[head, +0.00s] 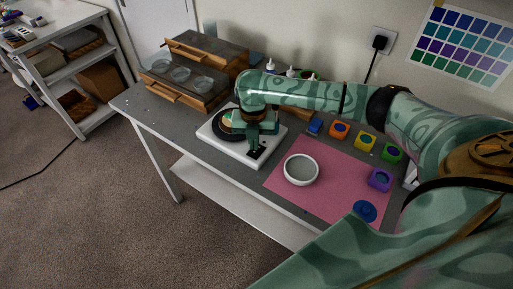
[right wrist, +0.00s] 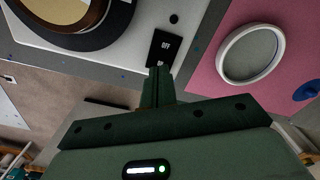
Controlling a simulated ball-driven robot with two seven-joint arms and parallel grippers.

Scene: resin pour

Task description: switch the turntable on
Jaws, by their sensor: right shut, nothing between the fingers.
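The turntable has a white base (head: 212,133) and a dark round platter (head: 226,125), and stands on the grey table. A black switch (right wrist: 164,48) marked OFF sits on the base. My right gripper (right wrist: 160,70) is shut and empty, its fingertips right at the near edge of the switch; I cannot tell whether they touch. In the head view my right gripper (head: 258,146) is over the front right of the base. My left gripper is out of view.
A white bowl (head: 301,170) stands on a pink mat (head: 330,196) to the right, with orange (head: 340,130), yellow (head: 365,140), green (head: 391,152) and purple (head: 380,179) containers. A wooden tiered stand (head: 207,51) with clear dishes is behind left.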

